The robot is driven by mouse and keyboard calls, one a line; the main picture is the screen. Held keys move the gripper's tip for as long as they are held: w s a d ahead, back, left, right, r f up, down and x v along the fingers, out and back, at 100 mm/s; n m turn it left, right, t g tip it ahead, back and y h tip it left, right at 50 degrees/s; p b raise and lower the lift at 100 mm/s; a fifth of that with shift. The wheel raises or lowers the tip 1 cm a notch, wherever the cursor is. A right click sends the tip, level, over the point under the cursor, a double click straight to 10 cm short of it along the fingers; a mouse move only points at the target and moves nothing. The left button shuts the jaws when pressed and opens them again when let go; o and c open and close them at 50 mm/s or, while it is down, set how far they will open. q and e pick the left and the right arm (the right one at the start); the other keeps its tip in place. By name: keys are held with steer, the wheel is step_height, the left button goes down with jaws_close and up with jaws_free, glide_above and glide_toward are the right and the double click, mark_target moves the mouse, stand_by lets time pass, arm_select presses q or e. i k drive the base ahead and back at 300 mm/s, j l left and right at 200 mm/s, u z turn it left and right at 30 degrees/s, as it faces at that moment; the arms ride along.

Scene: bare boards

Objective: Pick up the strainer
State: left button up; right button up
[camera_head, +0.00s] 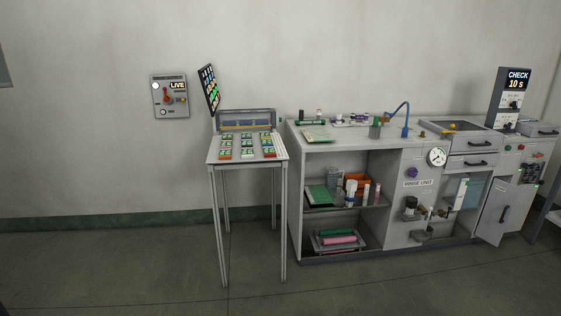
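I cannot make out a strainer for certain at this distance. A grey workbench (335,149) stands against the wall, with small items on its top. A dark recess (470,126) with a small yellow item (452,127) is set in the top at the right, beside a blue curved tap (405,115). Neither of my grippers is in view.
A tall narrow table (213,158) with rows of coloured cards stands left of the workbench. Open shelves hold a green tray (318,195), an orange bin (358,184) and bottles. A cabinet door (494,212) hangs open at the right. The floor (110,270) in front is clear.

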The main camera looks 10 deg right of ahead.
mark_target(374, 129)
steer(key=i+l+z, duration=0.1)
steer(key=i+z, duration=0.2)
steer(key=i, duration=0.3)
steer(key=i+z, duration=0.3)
steer(key=i, duration=0.3)
steer(key=i+j+z, duration=0.2)
steer(key=i+z, duration=0.15)
steer(key=i, duration=0.25)
steer(key=i+l+z, duration=0.1)
steer(key=i, duration=0.15)
